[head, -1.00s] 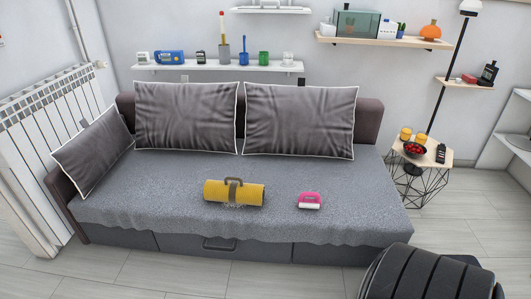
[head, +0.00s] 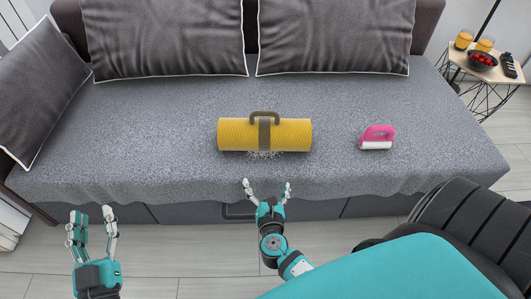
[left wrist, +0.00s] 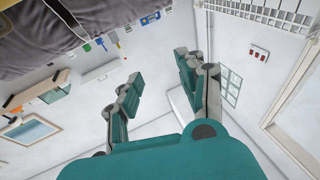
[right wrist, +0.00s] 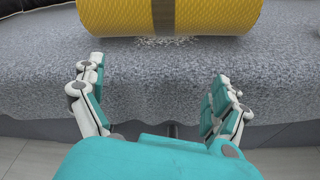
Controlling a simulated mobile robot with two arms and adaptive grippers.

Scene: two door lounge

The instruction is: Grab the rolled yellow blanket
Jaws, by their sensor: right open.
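The rolled yellow blanket (head: 235,134) lies on the grey sofa seat, with a dark strap around its middle and a brown handle (head: 264,116) on top. In the right wrist view the roll (right wrist: 220,14) is straight ahead, past the fingertips. My right gripper (head: 267,186) is open and empty at the sofa's front edge, just in front of the blanket and apart from it. My left gripper (head: 92,218) is open and empty, over the floor at the lower left. The left wrist view shows its spread fingers (left wrist: 158,72) with nothing between them.
A pink-handled roller (head: 377,137) lies on the seat right of the blanket. Pale crumbs (head: 264,155) lie at the blanket's front edge. Grey cushions (head: 165,38) line the sofa back. A black ribbed chair (head: 470,215) stands at the right. A side table (head: 488,92) holds cups and a bowl.

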